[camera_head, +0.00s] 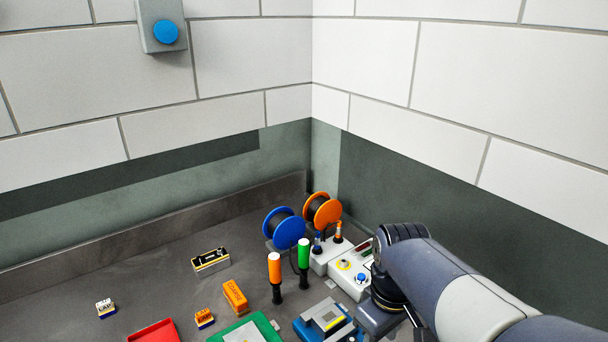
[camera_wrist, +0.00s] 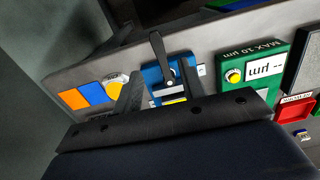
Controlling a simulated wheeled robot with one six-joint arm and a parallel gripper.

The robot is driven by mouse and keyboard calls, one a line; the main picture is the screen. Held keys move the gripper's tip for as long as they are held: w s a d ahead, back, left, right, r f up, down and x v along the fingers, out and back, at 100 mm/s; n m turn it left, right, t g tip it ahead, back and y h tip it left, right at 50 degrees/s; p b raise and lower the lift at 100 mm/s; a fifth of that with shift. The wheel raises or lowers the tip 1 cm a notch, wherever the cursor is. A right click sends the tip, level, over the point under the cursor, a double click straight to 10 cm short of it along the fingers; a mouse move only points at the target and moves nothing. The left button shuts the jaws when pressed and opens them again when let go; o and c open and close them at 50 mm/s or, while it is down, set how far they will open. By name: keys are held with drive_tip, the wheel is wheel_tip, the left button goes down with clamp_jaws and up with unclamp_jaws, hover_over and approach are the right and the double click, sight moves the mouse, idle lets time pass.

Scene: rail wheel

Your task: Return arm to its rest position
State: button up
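My arm (camera_head: 455,290) comes in from the lower right in the head view and bends down at a dark joint. My gripper (camera_wrist: 160,92) shows in the wrist view with two grey fingers spread apart and nothing visibly held. Beyond the fingers is a blue device (camera_wrist: 153,76) with a black lever; it seems to lie past the fingertips, but I cannot tell the gap. The fingertips are hidden or out of frame in the head view.
Close to my arm stand a white control box (camera_head: 345,281) and a blue-grey device (camera_head: 328,320). Blue (camera_head: 285,228) and orange (camera_head: 322,210) spools stand in the corner. Orange (camera_head: 275,268) and green (camera_head: 303,252) handled tools stand upright. The left table area has free room.

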wheel_tip(320, 180, down, 7)
drive_tip(key=shift+f, duration=0.1)
drive_tip(key=shift+w+d+f, duration=0.1)
drive_tip(key=shift+w+d+n, duration=0.25)
drive_tip(key=shift+d+n, duration=0.05)
drive_tip(key=shift+n, duration=0.5)
